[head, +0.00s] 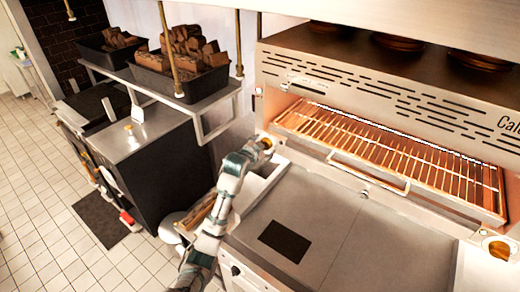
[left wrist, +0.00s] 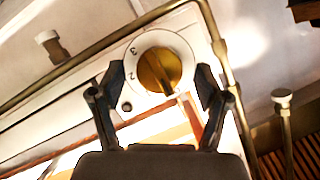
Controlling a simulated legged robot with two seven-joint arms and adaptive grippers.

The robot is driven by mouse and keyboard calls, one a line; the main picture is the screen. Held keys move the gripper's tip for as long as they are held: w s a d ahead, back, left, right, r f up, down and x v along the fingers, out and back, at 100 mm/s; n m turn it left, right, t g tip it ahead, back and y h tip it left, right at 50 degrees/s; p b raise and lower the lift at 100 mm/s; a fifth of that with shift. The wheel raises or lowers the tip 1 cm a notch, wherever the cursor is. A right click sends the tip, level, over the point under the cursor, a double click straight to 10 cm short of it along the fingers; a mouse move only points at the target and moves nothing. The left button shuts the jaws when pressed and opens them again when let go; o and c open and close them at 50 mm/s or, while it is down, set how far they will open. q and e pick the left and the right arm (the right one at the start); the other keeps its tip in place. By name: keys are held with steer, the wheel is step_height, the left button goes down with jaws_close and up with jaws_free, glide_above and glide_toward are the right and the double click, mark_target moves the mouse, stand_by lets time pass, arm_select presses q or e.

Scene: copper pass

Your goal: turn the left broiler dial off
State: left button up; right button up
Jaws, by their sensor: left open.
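The left broiler dial (left wrist: 159,70) is a brass knob on a white round plate with numbers, seen in the left wrist view. It also shows in the head view (head: 267,142) at the left front of the broiler (head: 390,140). My left gripper (left wrist: 157,88) is open, with one finger on each side of the dial. I cannot tell whether the fingers touch it. My left arm reaches up to the dial from the bottom of the head view, and its gripper (head: 262,146) partly covers the dial there. My right gripper is not in view.
The right dial (head: 497,249) is at the broiler's right front. A handle (head: 368,172) sticks out below the rack. A flat steel griddle top (head: 345,235) lies in front. Black bins of wood (head: 190,85) stand on a shelf at left.

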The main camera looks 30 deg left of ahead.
arm_select(q)
steer(key=v, duration=1.1)
steer(key=shift+s, duration=0.2)
steer(key=shift+f, duration=0.1)
